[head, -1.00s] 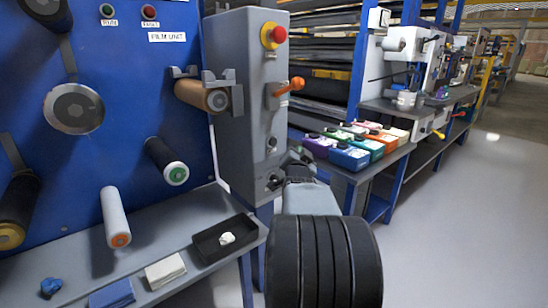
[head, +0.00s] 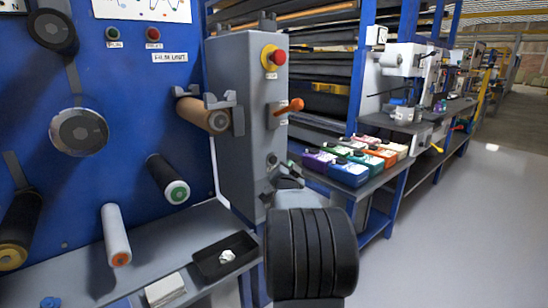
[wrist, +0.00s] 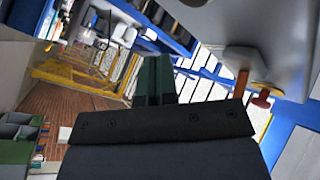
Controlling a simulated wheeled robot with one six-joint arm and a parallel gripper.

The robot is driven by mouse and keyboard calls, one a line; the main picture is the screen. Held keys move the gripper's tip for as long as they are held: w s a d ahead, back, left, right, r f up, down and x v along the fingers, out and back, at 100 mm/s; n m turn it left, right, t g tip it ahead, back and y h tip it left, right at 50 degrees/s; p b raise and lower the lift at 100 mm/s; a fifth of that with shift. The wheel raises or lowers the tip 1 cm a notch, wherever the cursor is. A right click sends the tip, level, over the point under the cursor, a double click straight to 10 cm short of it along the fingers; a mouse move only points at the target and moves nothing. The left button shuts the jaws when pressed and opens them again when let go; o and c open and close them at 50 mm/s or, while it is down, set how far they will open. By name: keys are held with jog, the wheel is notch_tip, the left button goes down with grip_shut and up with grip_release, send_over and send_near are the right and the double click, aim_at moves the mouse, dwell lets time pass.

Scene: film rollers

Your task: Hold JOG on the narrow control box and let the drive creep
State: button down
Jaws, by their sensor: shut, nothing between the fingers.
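The narrow control box (head: 235,125) is a tall grey cabinet beside the blue panel in the head view. Its right-hand face carries a red mushroom button (head: 278,57) on yellow, an orange lever (head: 291,107) and a small dark control (head: 272,160) lower down. I cannot read which one is JOG. My gripper (head: 278,172) is beside the lower part of that face, mostly hidden by my own arm; contact cannot be told. In the wrist view my gripper's fingers (wrist: 155,75) are together and empty. The box (wrist: 270,45) shows there at upper right, with the orange lever (wrist: 241,84) and red button (wrist: 262,98).
Film rollers stick out from the blue panel (head: 120,85), one brown roller (head: 203,115) close to the box. A black tray (head: 212,268) sits on the shelf below. Coloured containers (head: 350,170) stand on a bench at right. The floor at right is clear.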

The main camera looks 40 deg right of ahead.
aim_at(273, 160)
jog(key=shift+w+d, duration=0.15)
jog(key=shift+w, duration=1.75)
jog(key=shift+w, duration=0.1)
dwell(0.7)
jog(key=shift+w, duration=0.3)
jog(key=shift+w, duration=0.45)
dwell(0.7)
jog(key=shift+s+b, duration=0.1)
jog(key=shift+b, duration=0.2)
dwell(2.6)
jog(key=shift+s+b, duration=0.6)
jog(key=shift+s, duration=0.15)
